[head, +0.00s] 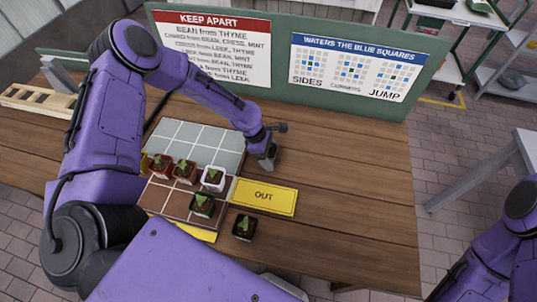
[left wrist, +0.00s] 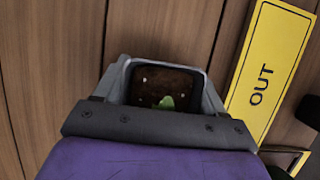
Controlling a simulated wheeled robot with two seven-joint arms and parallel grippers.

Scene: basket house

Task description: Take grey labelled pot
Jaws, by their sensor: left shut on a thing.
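My left gripper (head: 267,150) is over the table, just right of the grid board and above the yellow OUT card. In the left wrist view the left gripper (left wrist: 165,88) is shut on a pot (left wrist: 168,84) with a dark rim, brown soil and a small green sprout. Grey fingers cover its sides, so I see no label and cannot tell its wall colour. I cannot tell whether it touches the table. My right gripper is out of view; only part of my right arm shows at the lower right.
Another dark pot (head: 244,228) stands below the OUT card (head: 264,197). A green sign board (head: 280,52) stands behind. The table's right side is clear.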

